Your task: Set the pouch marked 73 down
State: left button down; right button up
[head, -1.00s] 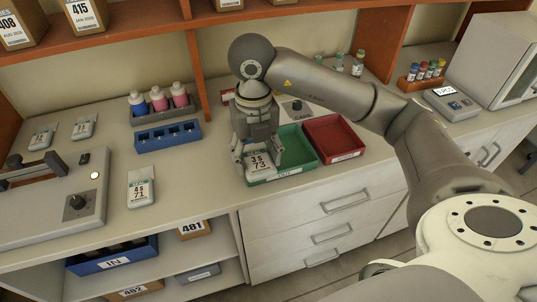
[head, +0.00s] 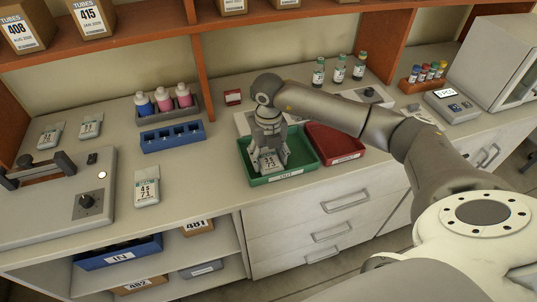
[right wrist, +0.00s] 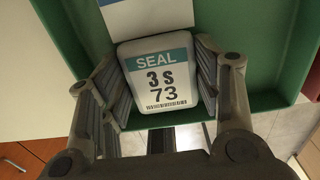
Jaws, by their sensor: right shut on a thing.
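The pouch marked 73 (head: 268,160) is a small white pouch with a label reading SEAL, 3 s, 73. It also shows in the right wrist view (right wrist: 165,80), between both fingers. My right gripper (head: 268,158) is shut on it, inside the green tray (head: 296,180) marked OUT. In the right wrist view the gripper (right wrist: 160,85) has a finger against each side of the pouch. I cannot tell whether the pouch touches the tray floor. My left gripper is not in view.
A red tray (head: 345,157) stands right of the green one. A pouch marked 71 (head: 147,187) lies left on the counter, beside a sealing device (head: 60,205). Two more pouches (head: 91,126) lie behind. A blue rack (head: 172,137) stands behind. Counter between pouch 71 and the green tray is clear.

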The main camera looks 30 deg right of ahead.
aim_at(269, 159)
jog(key=o, duration=1.1)
jog(key=shift+f, duration=0.1)
jog(key=shift+r, duration=0.25)
notch_tip(269, 159, up, 12)
jog(key=b, duration=0.1)
jog(key=shift+b, duration=0.4)
jog(key=shift+f, duration=0.1)
